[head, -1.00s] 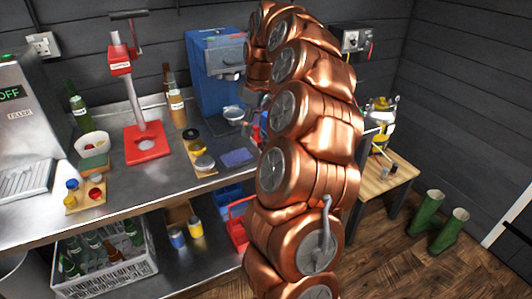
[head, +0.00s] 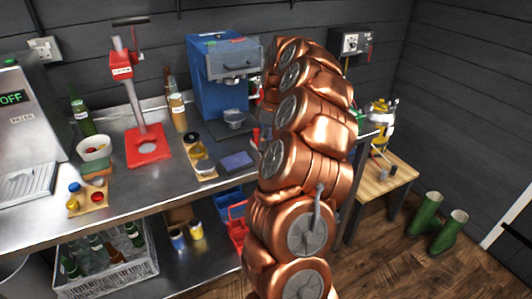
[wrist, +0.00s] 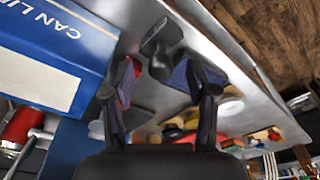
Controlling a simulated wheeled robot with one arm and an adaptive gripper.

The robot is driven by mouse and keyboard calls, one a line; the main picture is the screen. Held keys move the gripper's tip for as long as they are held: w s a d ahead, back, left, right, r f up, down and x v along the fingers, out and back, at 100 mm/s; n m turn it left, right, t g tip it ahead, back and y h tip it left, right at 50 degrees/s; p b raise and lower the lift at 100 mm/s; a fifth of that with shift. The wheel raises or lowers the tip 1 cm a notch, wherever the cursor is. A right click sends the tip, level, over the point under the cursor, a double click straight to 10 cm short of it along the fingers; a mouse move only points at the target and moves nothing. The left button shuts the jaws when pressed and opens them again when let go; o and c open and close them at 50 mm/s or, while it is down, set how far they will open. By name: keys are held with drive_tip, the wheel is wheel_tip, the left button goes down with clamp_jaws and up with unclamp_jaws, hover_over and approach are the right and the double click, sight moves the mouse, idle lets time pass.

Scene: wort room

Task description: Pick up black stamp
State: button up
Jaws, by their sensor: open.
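The black stamp (wrist: 160,52) shows in the wrist view on the grey metal worktop, just beyond my fingertips and roughly centred between them. My gripper (wrist: 160,72) is open and empty, one finger on each side of the gap. I cannot tell exactly how far the stamp is from the fingertips. In the head view my copper arm hides both the gripper and the stamp.
A wooden stool (head: 380,178) and green boots (head: 437,225) stand right.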

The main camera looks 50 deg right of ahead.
drive_tip(key=shift+w+a+f, duration=0.1)
drive_tip(key=shift+w+f, duration=0.1)
drive_tip(key=shift+f, duration=1)
clamp_jaws()
